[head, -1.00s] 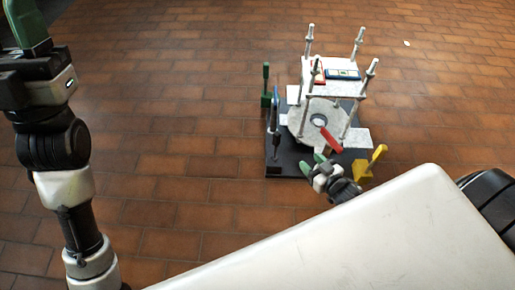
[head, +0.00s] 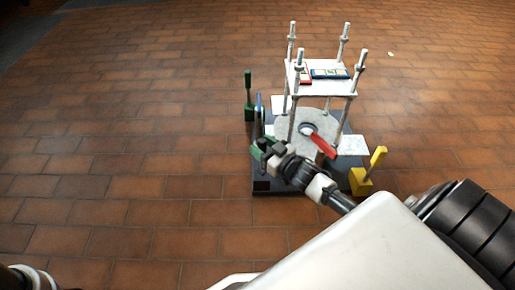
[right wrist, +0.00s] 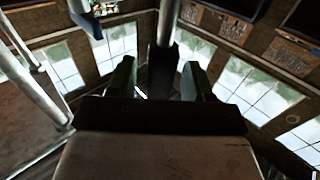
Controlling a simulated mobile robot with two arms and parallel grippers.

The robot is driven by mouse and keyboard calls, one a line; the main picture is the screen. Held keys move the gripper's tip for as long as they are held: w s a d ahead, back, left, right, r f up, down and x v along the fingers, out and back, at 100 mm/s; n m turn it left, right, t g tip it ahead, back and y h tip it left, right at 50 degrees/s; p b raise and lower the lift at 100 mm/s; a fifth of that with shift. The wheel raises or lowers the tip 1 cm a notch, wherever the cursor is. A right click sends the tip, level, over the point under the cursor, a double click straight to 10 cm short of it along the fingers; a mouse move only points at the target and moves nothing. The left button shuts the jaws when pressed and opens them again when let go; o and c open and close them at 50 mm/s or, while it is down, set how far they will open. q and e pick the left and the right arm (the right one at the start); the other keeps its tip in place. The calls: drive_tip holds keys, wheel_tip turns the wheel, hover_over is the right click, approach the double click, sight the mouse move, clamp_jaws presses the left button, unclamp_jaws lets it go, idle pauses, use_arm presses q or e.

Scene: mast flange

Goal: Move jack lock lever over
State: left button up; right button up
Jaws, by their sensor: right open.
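A flange stand holds several levers, and I cannot tell for sure which one is the jack lock lever. A blue lever (head: 260,106) stands upright at the stand's left side. A red-handled lever (head: 324,146) lies tilted at the front of the grey disc (head: 290,127). A green lever (head: 248,88) stands at the back left and a yellow lever (head: 376,160) at the front right. My right gripper (head: 262,149) is open just in front of the blue lever's lower part. In the right wrist view, a dark upright post (right wrist: 163,62) shows between the open fingers (right wrist: 158,80); contact is unclear.
The dark base plate (head: 290,187) lies on a brick-tiled floor (head: 130,180). Several upright threaded rods (head: 292,45) carry a white upper plate (head: 320,88) above the disc. The floor to the left of the stand is clear.

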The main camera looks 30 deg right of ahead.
drive_tip(key=shift+b+x, duration=0.3)
drive_tip(key=shift+x, duration=0.65)
clamp_jaws()
